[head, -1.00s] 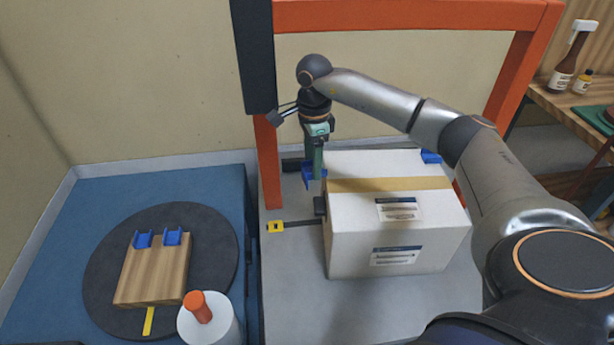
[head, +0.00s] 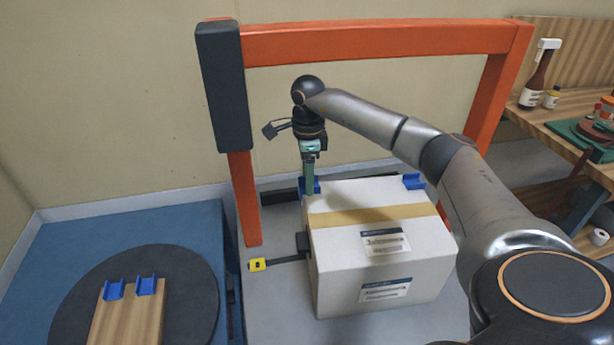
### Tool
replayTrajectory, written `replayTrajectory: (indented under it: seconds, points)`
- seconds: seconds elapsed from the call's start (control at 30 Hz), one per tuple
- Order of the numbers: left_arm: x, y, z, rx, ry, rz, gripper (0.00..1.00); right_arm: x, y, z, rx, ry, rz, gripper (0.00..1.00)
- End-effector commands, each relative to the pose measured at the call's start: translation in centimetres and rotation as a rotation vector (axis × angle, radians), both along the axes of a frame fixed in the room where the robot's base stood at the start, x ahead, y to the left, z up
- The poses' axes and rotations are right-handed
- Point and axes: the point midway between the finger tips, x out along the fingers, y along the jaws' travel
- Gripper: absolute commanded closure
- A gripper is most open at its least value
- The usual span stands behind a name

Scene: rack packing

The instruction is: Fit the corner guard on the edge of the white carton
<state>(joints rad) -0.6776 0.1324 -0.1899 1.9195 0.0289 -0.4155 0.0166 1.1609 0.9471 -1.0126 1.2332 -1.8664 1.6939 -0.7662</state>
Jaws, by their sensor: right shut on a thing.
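The white carton (head: 335,285) stands on a grey surface, with a tan tape band across its top and labels on its top and front. My right gripper (head: 310,180) points down at the carton's back left corner. It is shut on a blue corner guard (head: 312,187), which is against or very near that corner; contact is hard to tell. Another blue corner guard (head: 413,181) sits at the carton's back right corner. Two more blue guards, one left (head: 113,290) and one right (head: 147,286), rest on a wooden block. My left gripper is not in view.
An orange frame (head: 380,42) with a dark post (head: 222,85) rises around the carton. A yellow-ended stop (head: 257,265) reaches the carton's left side. The wooden block (head: 130,325) lies on a dark round turntable (head: 195,300). A wooden bench (head: 560,135) with bottles stands right.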

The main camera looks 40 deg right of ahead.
Motion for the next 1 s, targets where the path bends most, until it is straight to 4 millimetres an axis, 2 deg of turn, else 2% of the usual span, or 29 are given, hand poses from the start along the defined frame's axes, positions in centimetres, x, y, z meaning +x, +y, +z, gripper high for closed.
replayTrajectory:
  seconds: [0.03, 0.13, 0.47, 0.63, 1.0]
  points:
    - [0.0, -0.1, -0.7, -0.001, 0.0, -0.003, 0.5, 0.0, 0.0, -0.8, 0.0, 0.0, 0.0, 0.96]
    - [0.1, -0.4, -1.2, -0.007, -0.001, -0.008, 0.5, -0.1, -0.1, -1.6, 0.0, 0.0, 0.0, 0.96]
    - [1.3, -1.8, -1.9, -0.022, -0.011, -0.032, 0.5, -0.2, -0.2, -4.1, 0.0, 0.0, 0.001, 0.96]
    - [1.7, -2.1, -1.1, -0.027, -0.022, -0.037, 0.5, -0.3, -0.4, -4.5, 0.0, 0.0, 0.0, 0.96]
    - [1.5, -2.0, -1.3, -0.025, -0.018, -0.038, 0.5, -0.3, -0.4, -4.7, 0.0, 0.0, 0.0, 0.96]
